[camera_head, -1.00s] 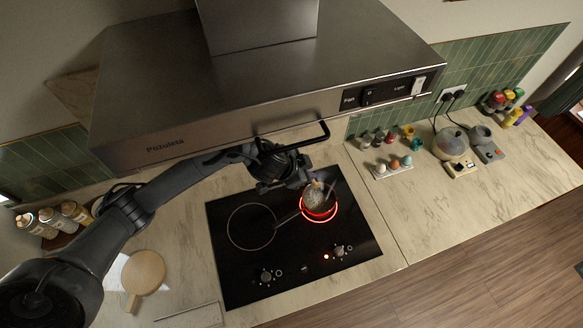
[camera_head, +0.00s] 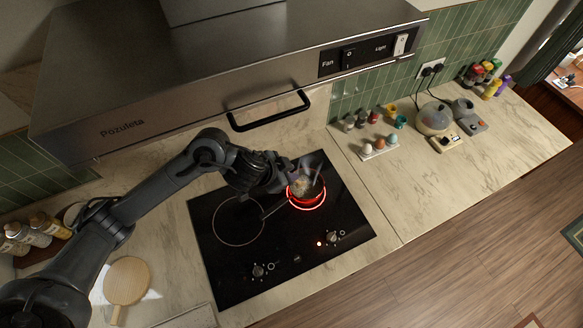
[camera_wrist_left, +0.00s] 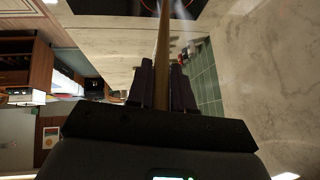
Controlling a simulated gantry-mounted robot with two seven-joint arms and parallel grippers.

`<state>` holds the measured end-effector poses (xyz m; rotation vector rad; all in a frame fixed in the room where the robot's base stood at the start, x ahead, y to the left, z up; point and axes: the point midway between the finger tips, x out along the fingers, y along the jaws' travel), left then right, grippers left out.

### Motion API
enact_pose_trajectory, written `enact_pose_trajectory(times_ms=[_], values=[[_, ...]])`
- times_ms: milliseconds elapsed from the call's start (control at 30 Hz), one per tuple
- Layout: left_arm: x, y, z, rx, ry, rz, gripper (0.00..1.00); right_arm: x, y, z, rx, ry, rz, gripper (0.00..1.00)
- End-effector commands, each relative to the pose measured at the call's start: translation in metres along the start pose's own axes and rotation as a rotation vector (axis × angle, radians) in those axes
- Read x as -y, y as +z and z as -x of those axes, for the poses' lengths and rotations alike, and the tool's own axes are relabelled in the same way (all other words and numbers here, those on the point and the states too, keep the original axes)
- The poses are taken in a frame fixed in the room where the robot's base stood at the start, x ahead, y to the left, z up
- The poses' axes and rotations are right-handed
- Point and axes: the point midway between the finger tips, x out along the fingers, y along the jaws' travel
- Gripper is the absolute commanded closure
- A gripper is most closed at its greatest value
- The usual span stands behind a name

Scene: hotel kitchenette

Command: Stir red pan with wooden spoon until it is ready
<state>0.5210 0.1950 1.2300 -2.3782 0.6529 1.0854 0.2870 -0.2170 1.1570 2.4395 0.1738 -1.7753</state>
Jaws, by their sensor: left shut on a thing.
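The pan (camera_head: 304,186) sits on the glowing right burner of the black cooktop, its dark handle (camera_head: 273,209) pointing to the lower left. Its inside looks pale and hazy; its red colour is hard to tell from the burner's glow. My left gripper (camera_head: 284,174) is just above and left of the pan. In the left wrist view its two dark fingers (camera_wrist_left: 161,84) are shut on the wooden spoon (camera_wrist_left: 162,45), which extends away between them. The spoon's tip is not clear in either view. My right gripper is not in view.
The range hood (camera_head: 200,70) with its black bar handle (camera_head: 268,112) overhangs behind my arm. The left burner (camera_head: 238,221) is empty. A round wooden board (camera_head: 127,281) lies left of the cooktop (camera_head: 225,287). An egg tray (camera_head: 371,154) stands to the right.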

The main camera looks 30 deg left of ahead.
Motion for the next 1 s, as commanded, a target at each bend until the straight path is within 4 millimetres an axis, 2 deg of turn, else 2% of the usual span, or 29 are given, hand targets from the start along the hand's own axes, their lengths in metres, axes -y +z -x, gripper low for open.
enact_pose_trajectory(times_ms=[33,500,700,1000], values=[[0.0,0.003,-0.01,0.0,0.0,0.003,1.0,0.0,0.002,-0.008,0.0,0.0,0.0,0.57],[0.0,0.018,-0.06,0.001,0.001,0.002,1.0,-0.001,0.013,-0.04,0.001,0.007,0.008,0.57],[0.0,0.02,-0.07,-0.001,0.0,0.002,1.0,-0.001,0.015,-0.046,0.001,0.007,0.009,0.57],[0.001,0.02,-0.072,-0.001,0.0,0.002,1.0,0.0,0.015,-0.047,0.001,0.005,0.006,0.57]])
